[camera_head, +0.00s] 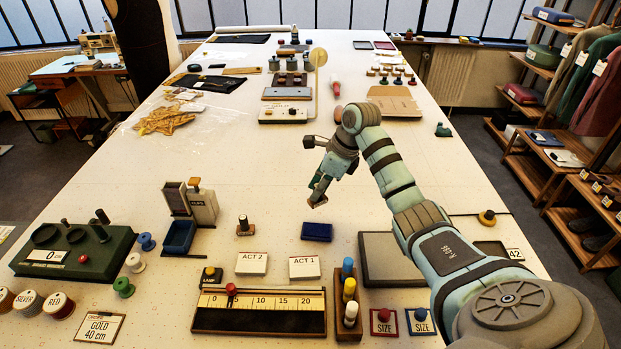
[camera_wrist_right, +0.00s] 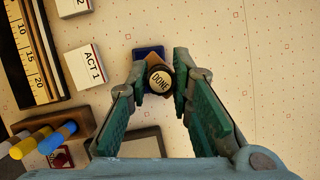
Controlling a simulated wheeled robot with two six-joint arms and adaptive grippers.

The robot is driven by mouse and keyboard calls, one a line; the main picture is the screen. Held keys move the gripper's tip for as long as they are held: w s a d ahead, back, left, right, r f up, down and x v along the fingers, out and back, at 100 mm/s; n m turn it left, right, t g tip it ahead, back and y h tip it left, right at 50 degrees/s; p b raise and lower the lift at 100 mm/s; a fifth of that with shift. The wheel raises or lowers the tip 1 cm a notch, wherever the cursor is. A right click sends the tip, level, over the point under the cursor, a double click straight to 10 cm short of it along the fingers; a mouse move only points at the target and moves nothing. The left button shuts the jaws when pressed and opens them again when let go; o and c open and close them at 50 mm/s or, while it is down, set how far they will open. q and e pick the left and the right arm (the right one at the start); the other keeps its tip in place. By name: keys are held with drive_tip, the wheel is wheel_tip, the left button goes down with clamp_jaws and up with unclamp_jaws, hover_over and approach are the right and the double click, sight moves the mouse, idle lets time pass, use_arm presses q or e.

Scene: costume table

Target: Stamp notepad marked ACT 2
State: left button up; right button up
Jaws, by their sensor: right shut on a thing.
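The notepad marked ACT 2 (camera_head: 252,263) lies flat on the table, left of the ACT 1 notepad (camera_head: 304,267). My right gripper (camera_head: 321,188) is above the table, behind the blue ink pad (camera_head: 316,231). In the right wrist view, its fingers (camera_wrist_right: 160,78) are around a stamp labelled DONE (camera_wrist_right: 159,79). The stamp overlaps the blue pad (camera_wrist_right: 150,52) there; I cannot tell whether they touch. ACT 1 shows left of the gripper in that view (camera_wrist_right: 85,65), with only a corner of ACT 2 (camera_wrist_right: 75,6). My left gripper is not in view.
Another small stamp (camera_head: 245,227) stands behind ACT 2. A ruler board (camera_head: 260,317) lies in front of the notepads, with a holder of coloured cylinders (camera_head: 348,318) at its right. A blue tray with a grey device (camera_head: 180,238) stands at left.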

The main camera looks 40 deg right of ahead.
drive_tip(key=shift+s+a+f+n+y, duration=0.2)
drive_tip(key=shift+s+f+n, duration=0.1)
drive_tip(key=shift+s+f, duration=0.15)
drive_tip(key=shift+s+a+f+n+y, duration=0.15)
drive_tip(key=shift+s+f+n, duration=0.2)
drive_tip(key=shift+s, duration=0.2)
drive_tip(key=f+b, duration=0.1)
drive_tip(key=f, duration=0.1)
drive_tip(key=f+b, duration=0.2)
drive_tip(key=w+f+b, duration=0.1)
drive_tip(key=shift+a+f, duration=0.25)
drive_tip(key=shift+f, duration=0.15)
drive_tip(key=shift+d+f+b, duration=0.1)
drive_tip(key=shift+f+b, duration=0.1)
drive_tip(key=shift+b, duration=0.1)
drive_tip(key=shift+s, duration=0.1)
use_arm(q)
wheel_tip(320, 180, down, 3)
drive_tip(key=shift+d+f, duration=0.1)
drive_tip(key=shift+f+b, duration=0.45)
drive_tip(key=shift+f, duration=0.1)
use_arm(e)
drive_tip(key=shift+f, duration=0.5)
